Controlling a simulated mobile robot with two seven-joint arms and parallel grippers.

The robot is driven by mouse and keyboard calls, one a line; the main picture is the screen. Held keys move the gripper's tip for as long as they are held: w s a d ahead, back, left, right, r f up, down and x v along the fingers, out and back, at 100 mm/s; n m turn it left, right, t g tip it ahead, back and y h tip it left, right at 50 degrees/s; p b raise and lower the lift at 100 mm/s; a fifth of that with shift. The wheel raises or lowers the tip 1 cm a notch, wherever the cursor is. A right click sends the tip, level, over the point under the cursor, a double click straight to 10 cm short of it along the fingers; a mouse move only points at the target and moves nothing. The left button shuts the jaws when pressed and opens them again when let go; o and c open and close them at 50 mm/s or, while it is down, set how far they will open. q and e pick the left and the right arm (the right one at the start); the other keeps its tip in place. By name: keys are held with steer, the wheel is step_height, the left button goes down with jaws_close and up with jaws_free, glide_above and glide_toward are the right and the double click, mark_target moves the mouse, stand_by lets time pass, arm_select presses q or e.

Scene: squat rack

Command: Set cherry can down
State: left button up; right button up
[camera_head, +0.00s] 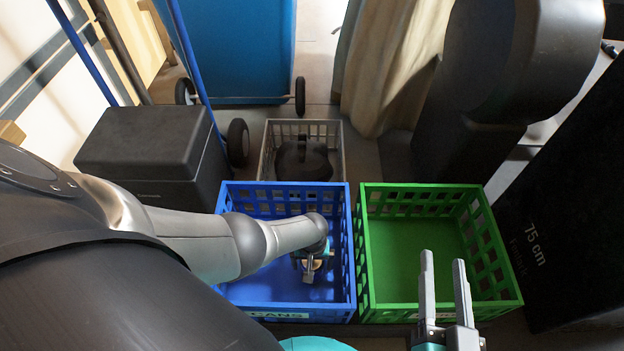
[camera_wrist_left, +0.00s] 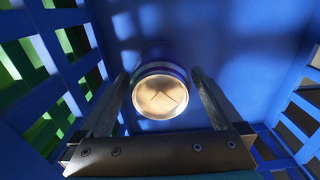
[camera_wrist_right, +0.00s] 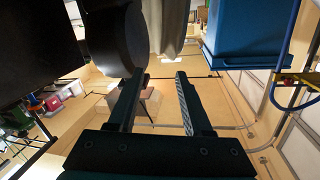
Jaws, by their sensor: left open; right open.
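The cherry can (camera_wrist_left: 160,96) has a pale metal top and a blue-looking side in the left wrist view. It is inside the blue crate (camera_head: 285,187), whose front label reads "CANS". In the head view only a small part of the can (camera_head: 311,264) shows under my left arm. My left gripper (camera_wrist_left: 160,76) is open, with one finger on each side of the can; I cannot tell whether either finger touches it. The can's underside is hidden. My right gripper (camera_head: 443,262) is open and empty above the front of the green crate (camera_head: 400,250).
A grey crate (camera_head: 334,150) holding a dark object (camera_head: 302,160) stands behind the blue one. A black box (camera_head: 150,145) is at the left, and a black "75 cm" box (camera_head: 575,200) at the right. The green crate appears empty.

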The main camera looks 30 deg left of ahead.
arm_select(q)
step_height(320, 180, up, 2)
steer(key=shift+r+p, duration=0.25)
steer(key=shift+p, duration=0.9)
steer(key=shift+r+p, duration=1.25)
steer(key=shift+r, duration=0.05)
step_height(320, 180, up, 2)
steer(key=shift+p, duration=0.95)
arm_select(e)
steer(key=s+d+f+g+h, duration=0.3)
steer(key=d+f+g+h, duration=0.15)
steer(key=d+g, duration=0.55)
arm_select(q)
step_height(320, 180, up, 2)
steer(key=shift+r+p, duration=0.2)
steer(key=shift+p, duration=0.9)
steer(key=shift+r+p, duration=0.8)
steer(key=shift+r, duration=0.4)
arm_select(e)
step_height(320, 180, down, 8)
steer(key=s+d+g+h, duration=0.1)
steer(key=s+g, duration=0.1)
steer(key=s, duration=0.1)
steer(key=shift+r+g, duration=0.2)
steer(key=shift+g, duration=0.2)
arm_select(q)
steer(key=shift+s+d, duration=0.1)
arm_select(e)
steer(key=shift+h, duration=0.25)
